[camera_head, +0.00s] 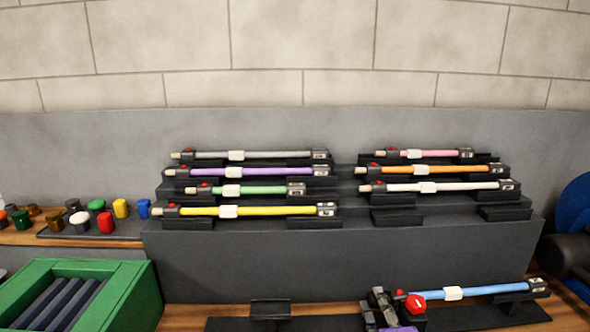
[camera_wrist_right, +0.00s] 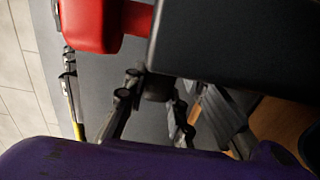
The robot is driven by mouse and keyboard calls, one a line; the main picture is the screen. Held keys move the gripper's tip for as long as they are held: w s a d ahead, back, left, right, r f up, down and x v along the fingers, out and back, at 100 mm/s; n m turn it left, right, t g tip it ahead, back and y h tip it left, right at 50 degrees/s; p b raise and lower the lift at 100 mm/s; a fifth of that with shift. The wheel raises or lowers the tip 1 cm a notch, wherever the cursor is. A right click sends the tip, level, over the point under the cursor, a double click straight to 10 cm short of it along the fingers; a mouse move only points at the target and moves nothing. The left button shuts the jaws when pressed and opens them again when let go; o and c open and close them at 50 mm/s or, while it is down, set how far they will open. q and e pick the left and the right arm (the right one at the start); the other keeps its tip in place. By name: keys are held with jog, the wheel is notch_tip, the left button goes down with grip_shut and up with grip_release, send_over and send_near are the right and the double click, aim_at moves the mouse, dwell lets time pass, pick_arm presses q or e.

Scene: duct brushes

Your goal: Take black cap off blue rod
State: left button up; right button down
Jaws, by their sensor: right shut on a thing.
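The blue rod (camera_head: 500,289) lies across a low black holder at the front right, with a white band on it and a black grip at its right end. My right gripper (camera_head: 382,306) is at the rod's left end, beside a red knob (camera_head: 416,303). In the right wrist view, my right gripper (camera_wrist_right: 150,100) is shut around a small dark round piece, which looks like the black cap (camera_wrist_right: 157,88). The fingers hide much of it. I cannot tell whether it is still on the rod. My left gripper is not in view.
A dark stepped rack (camera_head: 350,262) behind holds several coloured rods. A green slotted box (camera_head: 140,300) stands at the front left. Several coloured caps sit on a tray (camera_head: 130,234) behind it. A blue round object (camera_head: 577,205) is at the right edge.

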jog(key=shift+f, duration=0.1)
jog(key=shift+a, duration=1.05)
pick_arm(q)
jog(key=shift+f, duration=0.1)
pick_arm(e)
jog(key=shift+a, duration=1.45)
pick_arm(q)
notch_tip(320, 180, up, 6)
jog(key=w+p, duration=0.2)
jog(key=p, duration=0.3)
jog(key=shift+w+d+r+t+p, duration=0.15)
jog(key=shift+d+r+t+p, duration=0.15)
jog(key=shift+p, duration=0.1)
pick_arm(e)
notch_tip(320, 180, up, 8)
jog(key=a, duration=0.1)
jog(key=shift+a, duration=0.2)
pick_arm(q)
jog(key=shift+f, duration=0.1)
pick_arm(e)
jog(key=shift+s, duration=0.15)
